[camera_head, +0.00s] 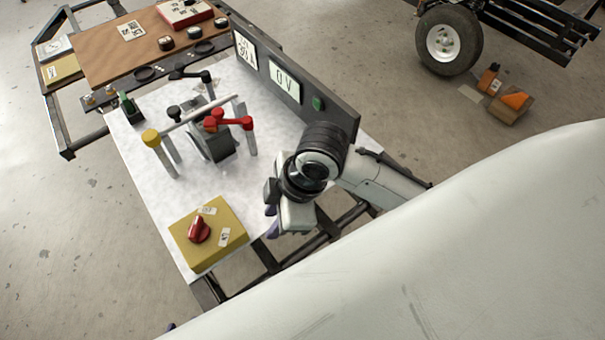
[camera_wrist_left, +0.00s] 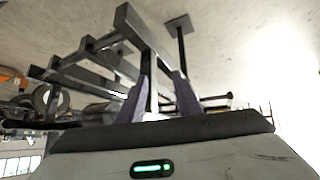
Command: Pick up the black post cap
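The black post cap (camera_head: 174,112) appears as a small dark knob on a post on the white tabletop, behind the yellow cap (camera_head: 150,137) and left of the red caps (camera_head: 215,120). My right gripper (camera_head: 272,221) is over the table's right edge, well to the right of the cap and nearer the camera. Its purple fingers look apart and empty. Of my left gripper, only a purple tip (camera_head: 170,327) shows at the bottom edge in the head view. In the left wrist view its fingers (camera_wrist_left: 160,90) are apart, with a dark frame leg seen between them.
A yellow box with a red knob (camera_head: 199,229) stands at the table's near corner. A meter panel (camera_head: 285,85) lines the back right edge. A grey bar (camera_head: 205,108) crosses above a dark block near the caps. A brown-topped cart (camera_head: 125,50) stands behind.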

